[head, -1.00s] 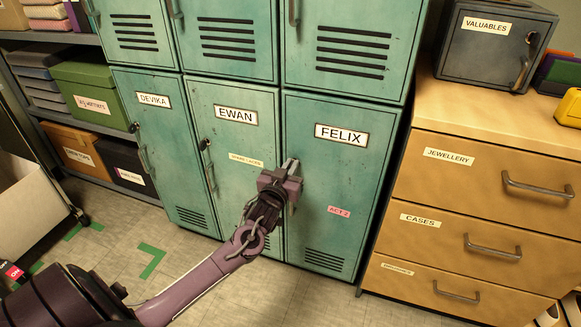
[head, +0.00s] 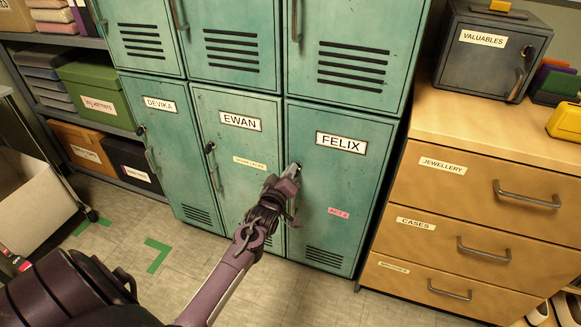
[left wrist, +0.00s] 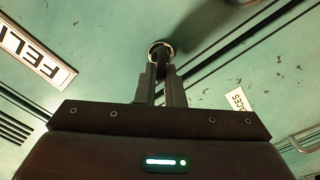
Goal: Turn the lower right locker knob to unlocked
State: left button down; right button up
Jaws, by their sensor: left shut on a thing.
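The lower right locker is the teal FELIX door (head: 340,185), with its name label at the top and a pink tag lower down. Its small round knob (left wrist: 160,48) shows in the left wrist view, near the door's left edge. My left gripper (head: 293,168) reaches the door there in the head view. In the left wrist view the left gripper's fingers (left wrist: 161,82) are shut on the knob. The fingers hide most of the knob, so its marking cannot be read. The FELIX door is closed. My right gripper is not in view.
The EWAN locker (head: 238,165) and DEVIKA locker (head: 165,150) stand to the left, closed, with similar knobs and handles. A wooden drawer unit (head: 470,210) stands close on the right, with a grey valuables safe (head: 487,55) on top. Shelves with boxes are at far left.

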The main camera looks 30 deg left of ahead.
pick_arm(q)
jog(key=shift+a+f+n+p, duration=0.15)
jog(key=shift+n+p, duration=0.5)
jog(key=shift+n, duration=0.9)
jog(key=shift+d+f+n+p, duration=0.15)
jog(key=shift+n+p, duration=0.45)
jog(key=shift+n, duration=0.9)
jog(key=shift+a+f+n+p, duration=0.2)
jog(key=shift+n+p, duration=0.45)
jog(key=shift+n, duration=0.9)
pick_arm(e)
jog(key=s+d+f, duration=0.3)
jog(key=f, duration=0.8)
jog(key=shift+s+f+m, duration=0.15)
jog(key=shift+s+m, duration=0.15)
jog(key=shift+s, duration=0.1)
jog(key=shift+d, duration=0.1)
pick_arm(q)
jog(key=c, duration=1.5)
grip_release()
jog(key=shift+c, duration=0.2)
jog(key=shift+s, duration=0.1)
